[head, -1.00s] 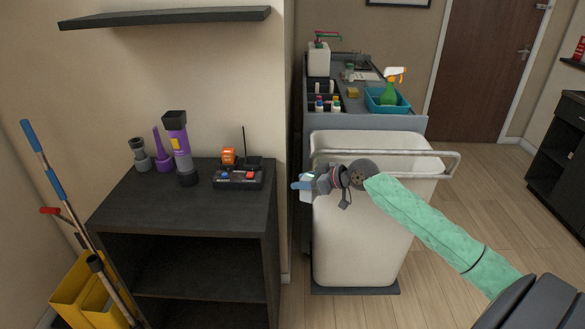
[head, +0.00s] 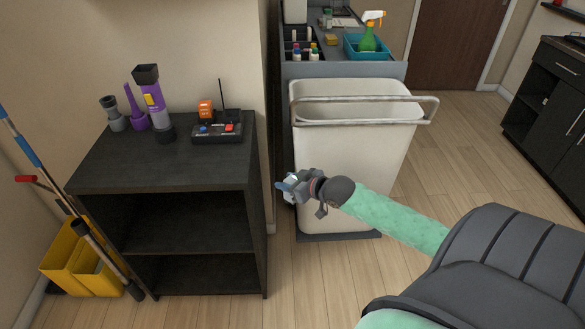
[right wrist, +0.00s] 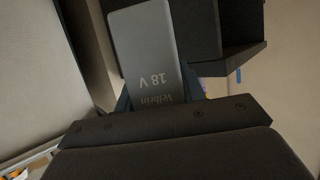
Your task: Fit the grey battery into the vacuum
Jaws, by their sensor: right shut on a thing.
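The purple vacuum (head: 153,98) stands upright on top of the black shelf unit, with a dark top, a yellow patch and a dark grey foot. My right gripper (head: 285,188) is to the right of the shelf unit, in front of the cream cart, apart from the vacuum. It is shut on the grey battery (right wrist: 148,50), a flat block printed "18 V" that fills the right wrist view's centre. In the head view the battery is too small and covered to make out well. My left gripper is not in view.
A grey nozzle (head: 113,114) and a purple nozzle (head: 136,108) stand left of the vacuum. A black box (head: 217,130) with an antenna and an orange item (head: 205,109) is to its right. The shelf unit's front top (head: 150,174) is clear. The cart (head: 345,160) stands behind my right gripper.

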